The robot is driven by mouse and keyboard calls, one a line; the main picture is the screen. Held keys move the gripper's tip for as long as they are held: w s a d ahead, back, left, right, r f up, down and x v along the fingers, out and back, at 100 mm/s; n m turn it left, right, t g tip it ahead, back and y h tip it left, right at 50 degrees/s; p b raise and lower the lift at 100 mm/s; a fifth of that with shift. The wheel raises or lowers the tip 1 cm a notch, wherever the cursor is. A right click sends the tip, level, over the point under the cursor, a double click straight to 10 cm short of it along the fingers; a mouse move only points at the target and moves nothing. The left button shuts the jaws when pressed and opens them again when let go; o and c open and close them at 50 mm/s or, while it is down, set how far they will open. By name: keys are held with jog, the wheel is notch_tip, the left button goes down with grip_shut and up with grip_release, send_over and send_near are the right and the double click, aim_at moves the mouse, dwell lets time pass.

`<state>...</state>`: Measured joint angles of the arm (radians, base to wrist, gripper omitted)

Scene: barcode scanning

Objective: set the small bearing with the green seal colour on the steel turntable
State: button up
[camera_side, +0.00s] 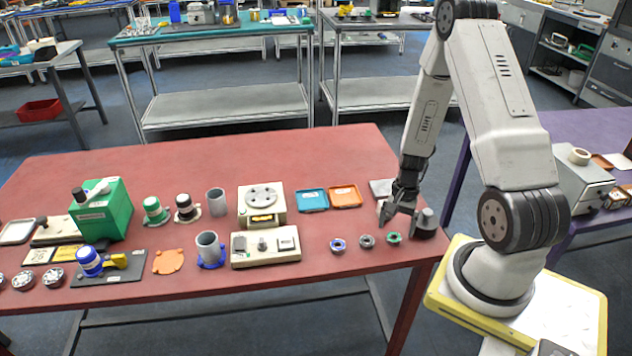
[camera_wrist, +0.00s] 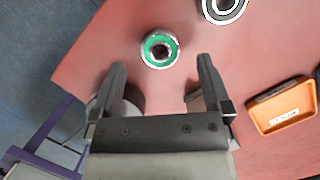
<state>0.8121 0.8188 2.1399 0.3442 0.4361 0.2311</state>
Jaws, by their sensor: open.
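The small bearing with the green seal (camera_side: 394,238) lies flat on the red table near its right front edge. In the wrist view the green-sealed bearing (camera_wrist: 149,50) is just beyond and between my fingertips, not touching them. My gripper (camera_side: 398,216) is open and empty above the table, close behind the bearing; its two fingers also show in the wrist view (camera_wrist: 162,66). The steel turntable (camera_side: 261,197) is a round plate with holes on a beige housing at the middle of the table. No object is visible on its plate.
A dark-sealed bearing (camera_side: 367,241) and a blue-sealed one (camera_side: 338,244) lie in a row left of the green one. Blue (camera_side: 312,201) and orange (camera_side: 345,197) trays lie behind. A beige device (camera_side: 265,247) stands before the turntable.

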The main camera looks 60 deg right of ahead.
aim_at(394, 235)
jog(key=shift+x, duration=1.3)
grip_shut()
jog(key=shift+r, duration=0.15)
notch_tip(394, 235, up, 10)
dwell(0.5)
dwell(0.5)
